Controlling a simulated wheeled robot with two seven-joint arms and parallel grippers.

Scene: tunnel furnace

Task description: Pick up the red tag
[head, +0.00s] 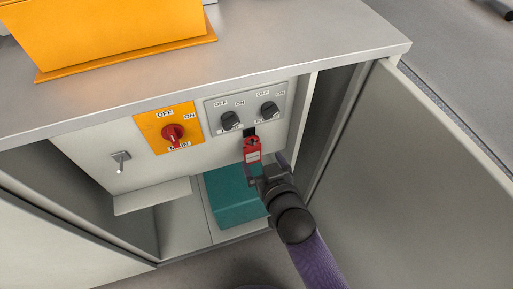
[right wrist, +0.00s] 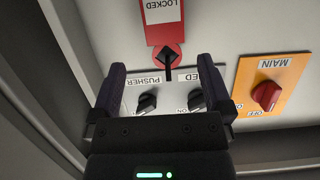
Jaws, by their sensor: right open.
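The red tag (head: 252,151) hangs from a small black hook (head: 249,131) at the lower edge of the grey two-knob panel (head: 246,105) in the head view. In the right wrist view the red tag (right wrist: 165,38) is at the top centre, with a white label reading LOCKED. My right gripper (head: 259,169) is just below the tag in the head view. In the right wrist view my right gripper (right wrist: 160,72) is open, its fingers pointing toward the panel, with nothing held. The tag lies beyond the fingertips and looks not gripped. My left gripper is not in view.
An orange MAIN switch plate (head: 168,128) with a red knob sits left of the grey panel. A toggle switch (head: 121,158) and a ledge (head: 152,196) are further left. A teal box (head: 230,195) stands inside the cabinet below. An open cabinet door (head: 420,170) bounds the right.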

